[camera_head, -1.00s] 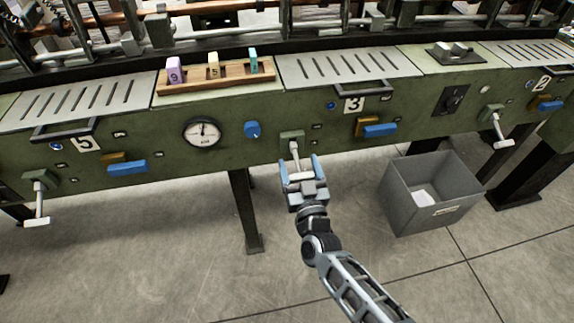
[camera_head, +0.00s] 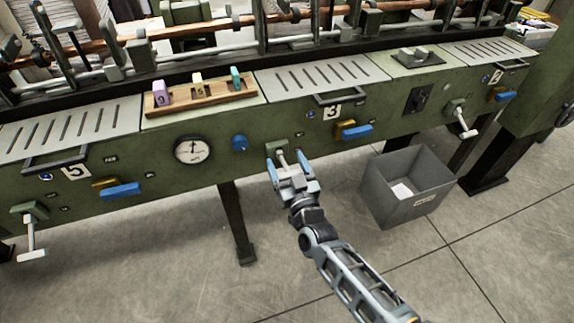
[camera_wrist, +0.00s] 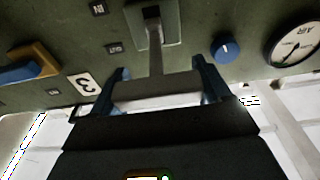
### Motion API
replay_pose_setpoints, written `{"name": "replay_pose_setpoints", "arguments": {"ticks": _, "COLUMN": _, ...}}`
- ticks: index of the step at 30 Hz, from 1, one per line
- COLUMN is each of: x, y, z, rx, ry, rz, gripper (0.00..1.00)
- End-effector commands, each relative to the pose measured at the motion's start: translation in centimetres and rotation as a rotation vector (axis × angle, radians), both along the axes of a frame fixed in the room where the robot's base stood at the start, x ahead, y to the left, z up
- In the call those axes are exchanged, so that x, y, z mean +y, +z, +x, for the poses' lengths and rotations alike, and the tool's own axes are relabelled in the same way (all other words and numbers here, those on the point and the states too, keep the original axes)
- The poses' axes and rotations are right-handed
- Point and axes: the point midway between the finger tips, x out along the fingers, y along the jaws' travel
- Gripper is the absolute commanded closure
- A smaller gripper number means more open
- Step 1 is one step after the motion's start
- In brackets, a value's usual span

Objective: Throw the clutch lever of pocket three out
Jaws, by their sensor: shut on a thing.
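The clutch lever (camera_head: 284,156) of pocket three comes out of a green block on the panel, left of the number 3 plate (camera_head: 332,112). My gripper (camera_head: 286,166) is at its end. In the wrist view the lever's shaft (camera_wrist: 155,55) runs to a pale crossbar (camera_wrist: 155,98), which lies between the two blue fingers of my gripper (camera_wrist: 162,85). The fingers are shut on the crossbar at its ends. My gripper hides most of the crossbar in the head view.
A blue knob (camera_head: 239,143) and a gauge (camera_head: 193,150) are left of the lever. A blue-tipped handle (camera_head: 357,132) is to the right. Similar levers stand at pocket five (camera_head: 31,230) and pocket two (camera_head: 460,122). A grey bin (camera_head: 395,195) stands on the floor at right.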

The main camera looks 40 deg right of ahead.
Motion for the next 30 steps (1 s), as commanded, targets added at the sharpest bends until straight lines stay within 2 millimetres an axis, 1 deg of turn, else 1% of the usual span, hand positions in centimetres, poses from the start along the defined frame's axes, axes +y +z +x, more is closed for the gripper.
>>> {"name": "replay_pose_setpoints", "arguments": {"ticks": 1, "x": -0.1, "y": 0.65, "z": 0.4, "rx": -0.012, "ry": -0.001, "rz": -0.002, "gripper": 0.78}}
{"name": "replay_pose_setpoints", "arguments": {"ticks": 26, "x": -0.1, "y": 0.49, "z": 0.4, "rx": -0.008, "ry": -0.001, "rz": 0.0, "gripper": 0.78}}
{"name": "replay_pose_setpoints", "arguments": {"ticks": 27, "x": -0.11, "y": 0.48, "z": 0.39, "rx": -0.008, "ry": -0.001, "rz": 0.0, "gripper": 0.21}}
{"name": "replay_pose_setpoints", "arguments": {"ticks": 30, "x": -0.08, "y": 0.42, "z": 0.36, "rx": -0.007, "ry": 0.0, "rz": 0.0, "gripper": 0.12}}
